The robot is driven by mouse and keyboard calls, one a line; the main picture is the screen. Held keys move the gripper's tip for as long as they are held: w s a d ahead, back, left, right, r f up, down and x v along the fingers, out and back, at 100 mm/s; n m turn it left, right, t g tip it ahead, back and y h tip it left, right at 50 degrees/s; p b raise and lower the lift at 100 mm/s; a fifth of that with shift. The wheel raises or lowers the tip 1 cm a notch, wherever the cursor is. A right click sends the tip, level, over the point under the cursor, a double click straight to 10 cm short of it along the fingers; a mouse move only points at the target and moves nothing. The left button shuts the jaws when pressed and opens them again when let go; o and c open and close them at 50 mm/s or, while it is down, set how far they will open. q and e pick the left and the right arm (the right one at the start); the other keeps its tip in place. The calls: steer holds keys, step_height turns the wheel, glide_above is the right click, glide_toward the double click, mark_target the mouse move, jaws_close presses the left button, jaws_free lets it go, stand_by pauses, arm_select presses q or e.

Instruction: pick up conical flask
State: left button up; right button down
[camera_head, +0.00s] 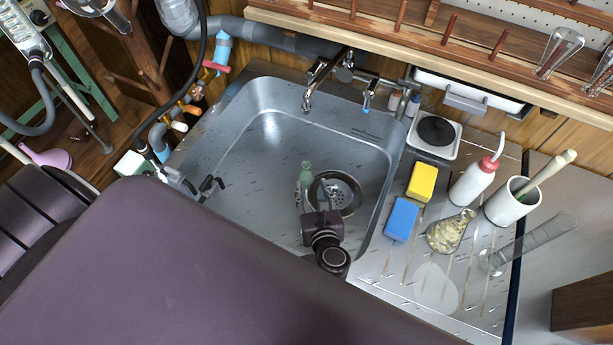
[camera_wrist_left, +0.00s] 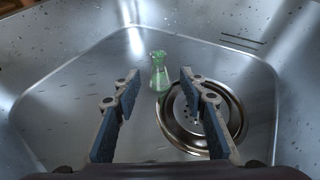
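A small green-tinted conical flask (camera_head: 305,172) stands in the metal sink beside the drain strainer. It also shows in the left wrist view (camera_wrist_left: 159,76), upright, with its neck between the lines of my fingers. My left gripper (camera_head: 311,191) reaches down into the sink close to the flask. In the left wrist view the left gripper (camera_wrist_left: 159,82) is open, with a fingertip on either side of the flask's image. Nothing is held, and the flask appears just beyond the fingertips. A second conical flask (camera_head: 450,230) with yellowish contents is on the drainboard. My right gripper is not in view.
The round drain strainer (camera_head: 348,190) lies right of the flask. The sink (camera_head: 232,150) walls surround it, and a faucet (camera_head: 312,88) overhangs the back. A blue sponge (camera_head: 401,219), yellow sponge (camera_head: 422,182), wash bottle (camera_head: 472,183) and white pot (camera_head: 506,206) crowd the drainboard.

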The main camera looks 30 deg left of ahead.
mark_target(307, 169)
arm_select(q)
steer(key=x, duration=0.7)
steer(key=shift+w+a+r, duration=0.1)
steer(key=shift+w+a, duration=0.2)
steer(key=shift+a, duration=0.05)
steer(key=shift+c, duration=0.7)
jaws_close()
